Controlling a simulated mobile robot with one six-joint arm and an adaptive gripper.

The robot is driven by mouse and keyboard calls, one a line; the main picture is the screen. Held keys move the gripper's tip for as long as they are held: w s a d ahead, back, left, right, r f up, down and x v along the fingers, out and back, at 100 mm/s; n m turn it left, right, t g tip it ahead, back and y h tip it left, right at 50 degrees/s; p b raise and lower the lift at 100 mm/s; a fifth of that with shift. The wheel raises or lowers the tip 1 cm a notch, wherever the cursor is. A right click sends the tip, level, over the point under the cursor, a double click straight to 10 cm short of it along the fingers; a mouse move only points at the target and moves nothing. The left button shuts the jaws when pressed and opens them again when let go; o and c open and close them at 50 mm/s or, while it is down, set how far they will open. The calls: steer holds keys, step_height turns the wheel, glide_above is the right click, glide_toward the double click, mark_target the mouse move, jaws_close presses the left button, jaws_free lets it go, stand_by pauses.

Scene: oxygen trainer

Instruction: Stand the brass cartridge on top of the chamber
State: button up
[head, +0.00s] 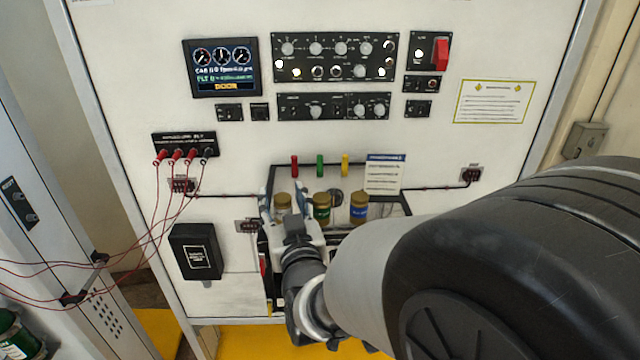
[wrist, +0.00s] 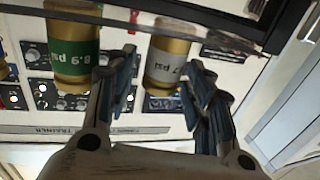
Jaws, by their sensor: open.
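Three cartridges with brass-coloured ends stand in a row in the head view: a pale-labelled one (head: 283,201) at left, a green-labelled one (head: 321,209) and a blue-labelled one (head: 358,209). In the wrist view the pale cartridge (wrist: 168,55) lies between the fingers of my open gripper (wrist: 162,66), with a gap on at least one side. The green-labelled cartridge (wrist: 73,50), marked 8.9 psi, stands beside the left finger. In the head view my gripper (head: 284,208) partly covers the pale cartridge. I cannot clearly pick out the chamber; a dark-framed clear box (head: 408,203) is around the cartridges.
A white panel (head: 230,150) with a screen (head: 223,68) and knob panels (head: 334,57) rises behind. Red cables (head: 150,225) hang at left. Red, green and yellow upright pieces (head: 320,166) stand just behind the cartridges. A sign (head: 385,173) stands behind the box.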

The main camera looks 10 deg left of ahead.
steer(key=b+v, duration=1)
steer(key=v, duration=0.2)
steer(key=s+d+f+m+g+h, duration=0.1)
steer(key=s+d+f+g+h, duration=0.15)
steer(key=d+f, duration=0.4)
steer(key=s+d+f+m+g+h, duration=0.1)
steer(key=s+d+f+g+h, duration=0.2)
steer(key=d, duration=0.6)
steer(key=s+d+f+m+g+h, duration=0.2)
steer(key=s+d+f+g, duration=0.3)
steer(key=s+d, duration=0.6)
steer(key=shift+m+g, duration=0.55)
steer(key=shift+m, duration=0.05)
step_height(320, 180, down, 2)
steer(key=shift+f+b, duration=0.15)
steer(key=shift+b, duration=0.95)
